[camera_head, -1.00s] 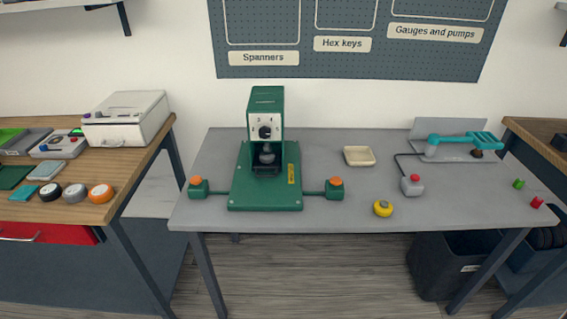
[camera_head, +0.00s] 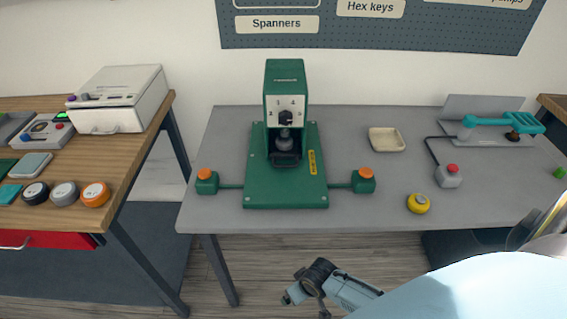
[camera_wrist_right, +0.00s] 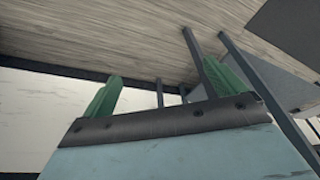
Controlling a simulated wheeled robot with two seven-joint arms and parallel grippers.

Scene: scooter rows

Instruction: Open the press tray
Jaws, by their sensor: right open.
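The green press (camera_head: 287,105) stands on its green base plate (camera_head: 285,195) on the grey table. Its small dark tray (camera_head: 285,159) sits low at the front of the press, under the plunger, and appears closed. In the right wrist view, my right gripper (camera_wrist_right: 163,88) has its two green fingers apart with nothing between them. It is away from the press; that view shows floor and table legs. My left gripper is not in view.
Orange-topped buttons (camera_head: 205,175) (camera_head: 365,174) flank the press. A beige dish (camera_head: 386,140), a yellow button (camera_head: 418,203) and a grey box with a red button (camera_head: 448,176) stand to the right. A wooden side table (camera_head: 110,213) is at the left. The table's front edge (camera_head: 330,231) is clear.

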